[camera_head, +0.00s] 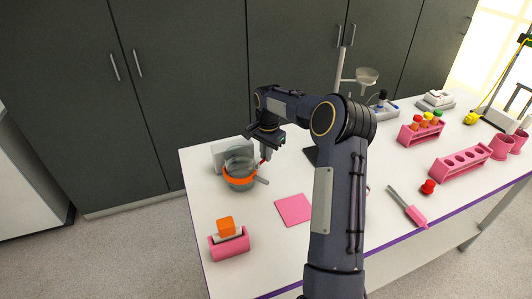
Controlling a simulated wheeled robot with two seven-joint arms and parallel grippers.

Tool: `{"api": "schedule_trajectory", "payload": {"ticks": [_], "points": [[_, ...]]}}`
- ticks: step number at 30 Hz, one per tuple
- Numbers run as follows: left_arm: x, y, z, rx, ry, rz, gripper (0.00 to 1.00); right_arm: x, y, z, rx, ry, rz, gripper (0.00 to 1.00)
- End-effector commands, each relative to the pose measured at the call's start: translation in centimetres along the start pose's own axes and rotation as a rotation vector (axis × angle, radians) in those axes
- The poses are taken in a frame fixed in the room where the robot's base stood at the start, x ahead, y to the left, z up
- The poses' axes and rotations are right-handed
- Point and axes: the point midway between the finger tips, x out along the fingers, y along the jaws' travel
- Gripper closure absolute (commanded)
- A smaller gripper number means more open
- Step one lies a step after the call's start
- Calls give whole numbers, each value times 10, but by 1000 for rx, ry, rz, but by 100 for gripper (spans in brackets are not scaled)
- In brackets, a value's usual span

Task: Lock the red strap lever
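A round glass vessel (238,160) stands near the left end of the white table, with an orange strap (240,181) around it. A small red lever (262,162) shows at the strap's right side. My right gripper (265,154) reaches over from the right and points down at the lever, very close to it. Whether it touches the lever, and whether its fingers are open or shut, is too small to tell. A grey handle-like piece (262,180) sticks out to the right below the lever. My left gripper is not in view.
A pale grey block (220,153) stands behind the vessel. A pink holder (229,246) with an orange block (226,226) is at the front left, and a flat pink square (294,209) lies to the right. Pink racks (461,165) and cups (502,147) stand at the far right.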

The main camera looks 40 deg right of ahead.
Motion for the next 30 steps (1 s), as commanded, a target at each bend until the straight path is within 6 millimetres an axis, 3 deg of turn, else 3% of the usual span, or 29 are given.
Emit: {"api": "schedule_trajectory", "payload": {"ticks": [14, 30], "points": [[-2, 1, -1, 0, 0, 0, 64, 0, -2, 0, -59, -3, 1, 100], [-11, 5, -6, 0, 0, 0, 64, 0, -19, 4, -495, -25, -1, 100]]}}
